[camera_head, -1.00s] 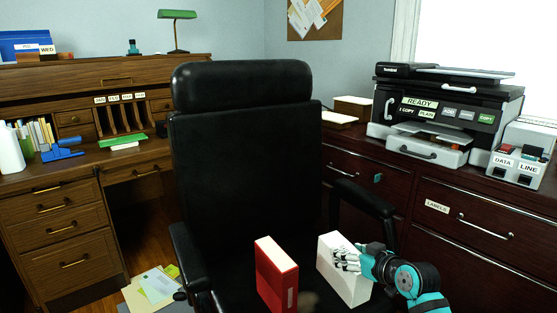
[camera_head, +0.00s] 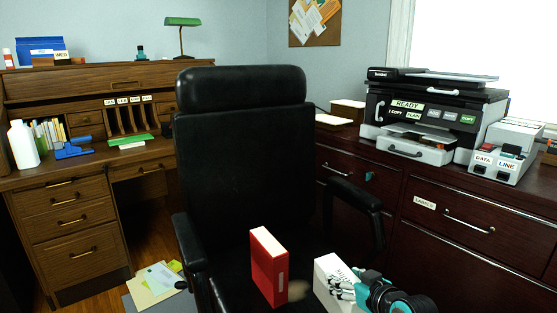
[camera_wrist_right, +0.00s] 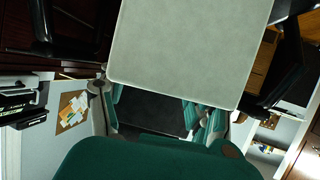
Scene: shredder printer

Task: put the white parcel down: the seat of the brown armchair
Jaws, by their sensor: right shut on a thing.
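The white parcel (camera_head: 325,273) is an upright box at the bottom of the head view, in front of the seat area. My right gripper (camera_head: 345,284) is shut on it from the right side. In the wrist view the parcel's pale face (camera_wrist_right: 190,50) fills the upper middle, with gripper fingers (camera_wrist_right: 160,110) on both sides below it. The armchair (camera_head: 245,150) looks black here, not brown. Its seat (camera_head: 232,283) is partly hidden by a red book or binder and the parcel. I cannot tell whether the parcel touches the seat. My left gripper is not in view.
The red book or binder (camera_head: 268,265) stands upright left of the parcel. The chair's armrests (camera_head: 187,245) (camera_head: 355,195) flank the seat. A dark cabinet (camera_head: 480,230) with a printer (camera_head: 430,110) is at right. A wooden desk (camera_head: 75,215) is at left, with papers (camera_head: 155,283) on the floor.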

